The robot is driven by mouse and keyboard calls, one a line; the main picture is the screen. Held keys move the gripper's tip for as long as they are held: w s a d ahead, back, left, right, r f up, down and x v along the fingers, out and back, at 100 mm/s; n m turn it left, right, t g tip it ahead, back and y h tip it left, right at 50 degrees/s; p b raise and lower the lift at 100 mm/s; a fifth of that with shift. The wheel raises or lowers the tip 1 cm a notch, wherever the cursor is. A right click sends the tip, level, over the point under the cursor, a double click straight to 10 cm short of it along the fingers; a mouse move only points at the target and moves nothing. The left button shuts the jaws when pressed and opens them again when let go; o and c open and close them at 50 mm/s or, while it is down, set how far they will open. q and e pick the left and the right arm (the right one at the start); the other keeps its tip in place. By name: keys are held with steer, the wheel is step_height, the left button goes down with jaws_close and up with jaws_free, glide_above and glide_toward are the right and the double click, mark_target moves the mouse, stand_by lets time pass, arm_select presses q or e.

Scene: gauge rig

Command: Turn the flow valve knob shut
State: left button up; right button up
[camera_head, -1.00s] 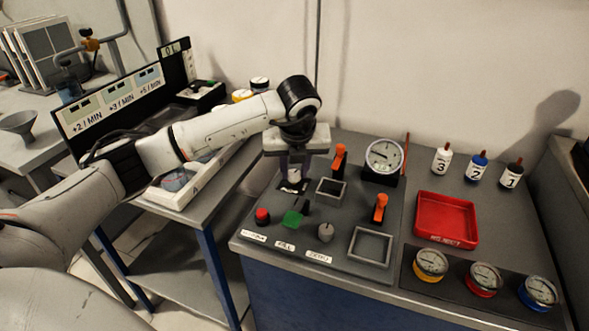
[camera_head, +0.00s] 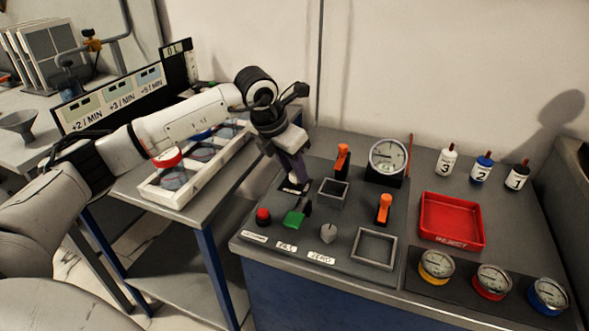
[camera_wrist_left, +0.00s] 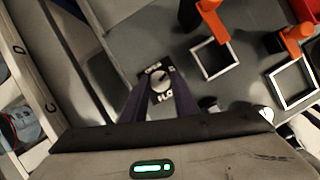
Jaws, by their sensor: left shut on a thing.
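The flow valve knob (camera_wrist_left: 160,79) is a small light-grey knob on a black plate with white lettering (camera_wrist_left: 154,67), partly hidden by my fingers. In the head view, the plate (camera_head: 290,189) lies at the back left of the dark panel, with the knob mostly hidden. My left gripper (camera_head: 298,180) points down onto it, its wrist tilted in the picture. In the left wrist view, my left gripper (camera_wrist_left: 162,84) has a dark finger on each side of the knob and is shut on it. My right gripper is not in view.
A dial gauge (camera_head: 388,158) stands behind. A red tray (camera_head: 451,220) and several coloured gauges (camera_head: 491,281) are to the right.

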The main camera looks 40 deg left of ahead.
arm_select(q)
steer(key=m+h, duration=0.1)
steer(key=m, duration=0.2)
steer(key=shift+a+r+p, duration=0.1)
steer(key=shift+p, duration=0.2)
steer(key=shift+w+m+h, duration=0.1)
steer(key=shift+m+h, duration=0.3)
steer(key=shift+m, duration=0.3)
steer(key=o, duration=1.1)
steer(key=shift+c, duration=0.2)
steer(key=p+v, duration=0.1)
steer(key=v, duration=0.9)
steer(key=shift+w+r, duration=0.15)
steer(key=shift+a+g, duration=0.1)
steer(key=shift+g, duration=0.2)
